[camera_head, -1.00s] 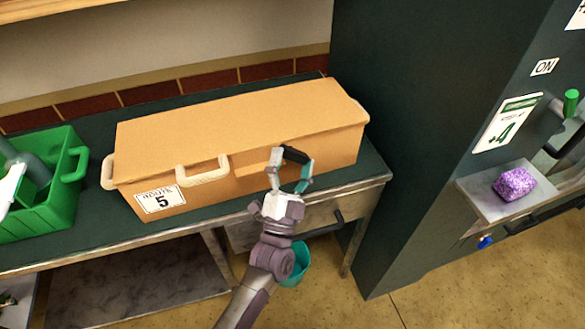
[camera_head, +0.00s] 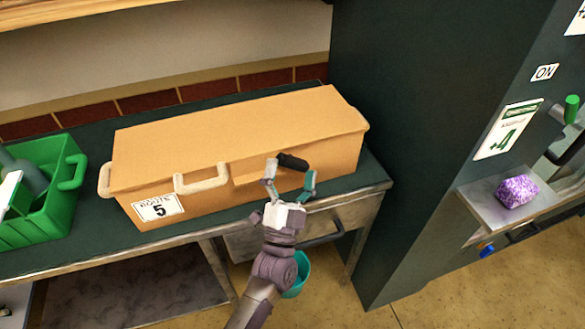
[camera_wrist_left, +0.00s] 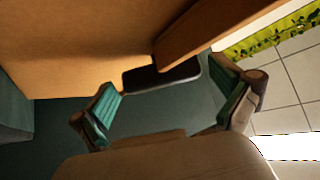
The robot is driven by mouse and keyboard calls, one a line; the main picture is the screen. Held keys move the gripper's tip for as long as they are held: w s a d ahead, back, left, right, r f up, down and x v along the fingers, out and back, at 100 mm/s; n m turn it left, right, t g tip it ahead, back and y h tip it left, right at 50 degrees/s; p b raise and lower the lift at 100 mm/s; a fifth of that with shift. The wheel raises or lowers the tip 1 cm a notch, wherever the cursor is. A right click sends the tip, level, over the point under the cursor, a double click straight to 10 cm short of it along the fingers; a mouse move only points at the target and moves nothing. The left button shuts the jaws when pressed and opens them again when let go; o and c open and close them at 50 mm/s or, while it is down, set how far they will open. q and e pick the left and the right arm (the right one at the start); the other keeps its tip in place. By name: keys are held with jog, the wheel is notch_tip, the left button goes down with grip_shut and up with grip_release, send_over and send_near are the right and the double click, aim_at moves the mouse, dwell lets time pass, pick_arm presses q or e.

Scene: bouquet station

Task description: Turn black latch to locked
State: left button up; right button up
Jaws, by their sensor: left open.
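The black latch (camera_head: 293,161) is a short dark bar on the front of the long orange box (camera_head: 240,125), right of the box's middle. It lies nearly level, tilting slightly down to the right. My left gripper (camera_head: 290,180) is open at the box front, its fingers apart just below and around the latch. In the left wrist view the latch (camera_wrist_left: 165,77) is a dark flat bar between and beyond the open fingertips (camera_wrist_left: 167,90). I cannot tell whether a finger touches it. My right gripper is out of view.
A green crate (camera_head: 72,200) stands left on the dark table (camera_head: 90,255). A pale handle (camera_head: 200,180) sticks out left of the latch. A tall dark cabinet (camera_head: 400,150) stands close on the right, with a shelf holding a purple block (camera_head: 517,191). A teal bucket (camera_head: 300,275) is below.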

pick_arm(q)
jog(key=v, duration=1.2)
